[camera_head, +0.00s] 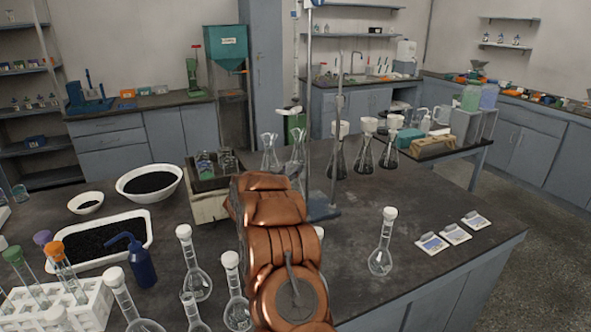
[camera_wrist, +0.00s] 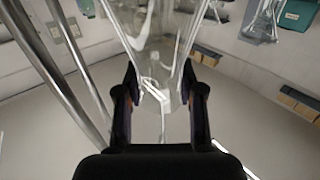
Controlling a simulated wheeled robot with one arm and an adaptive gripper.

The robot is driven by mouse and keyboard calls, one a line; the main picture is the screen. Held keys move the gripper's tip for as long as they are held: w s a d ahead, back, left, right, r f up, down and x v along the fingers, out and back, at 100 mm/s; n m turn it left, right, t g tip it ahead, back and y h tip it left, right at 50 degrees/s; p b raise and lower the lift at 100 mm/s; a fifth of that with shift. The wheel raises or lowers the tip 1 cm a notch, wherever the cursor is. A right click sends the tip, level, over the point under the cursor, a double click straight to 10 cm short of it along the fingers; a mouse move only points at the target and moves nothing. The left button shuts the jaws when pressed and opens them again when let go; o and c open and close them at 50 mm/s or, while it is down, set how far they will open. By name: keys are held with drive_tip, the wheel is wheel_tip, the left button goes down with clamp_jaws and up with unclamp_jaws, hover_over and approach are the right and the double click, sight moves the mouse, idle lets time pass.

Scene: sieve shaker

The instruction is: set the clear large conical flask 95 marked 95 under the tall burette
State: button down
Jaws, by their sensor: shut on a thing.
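My gripper (camera_wrist: 160,88) is shut on a clear glass conical flask (camera_wrist: 158,50), with one dark finger on each side of it. In the head view my copper arm hides the fingers. Two clear conical flasks, a left one (camera_head: 268,152) and a right one (camera_head: 298,148), show just beyond the arm; I cannot tell for certain which is held. No number is legible on the held glass. The tall burette (camera_head: 296,62) is a thin upright tube above them on a stand with metal rods (camera_head: 338,130). Shiny rods (camera_wrist: 65,75) also pass left of the gripper in the wrist view.
Several dark-filled flasks (camera_head: 364,155) stand right of the stand. Stoppered volumetric flasks (camera_head: 195,280) crowd the front left, beside a test-tube rack (camera_head: 75,310) and a blue wash bottle (camera_head: 141,268). A single volumetric flask (camera_head: 381,258) stands front right; bare bench surrounds it.

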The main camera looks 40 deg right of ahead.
drive_tip(key=shift+f+x, duration=0.2)
drive_tip(key=shift+x, duration=0.55)
drive_tip(key=shift+f+x, duration=0.15)
drive_tip(key=shift+x, duration=0.6)
drive_tip(key=shift+f, duration=0.25)
drive_tip(key=c, duration=0.7)
unclamp_jaws()
drive_tip(key=shift+b, duration=0.4)
drive_tip(key=shift+a+b, duration=0.1)
drive_tip(key=shift+b, duration=0.2)
drive_tip(key=v, duration=0.2)
drive_tip(key=b+v, duration=0.1)
drive_tip(key=v, duration=0.4)
drive_tip(key=shift+s+a+f+b, duration=0.1)
drive_tip(key=shift+a+f+b, duration=0.2)
drive_tip(key=shift+a, duration=0.05)
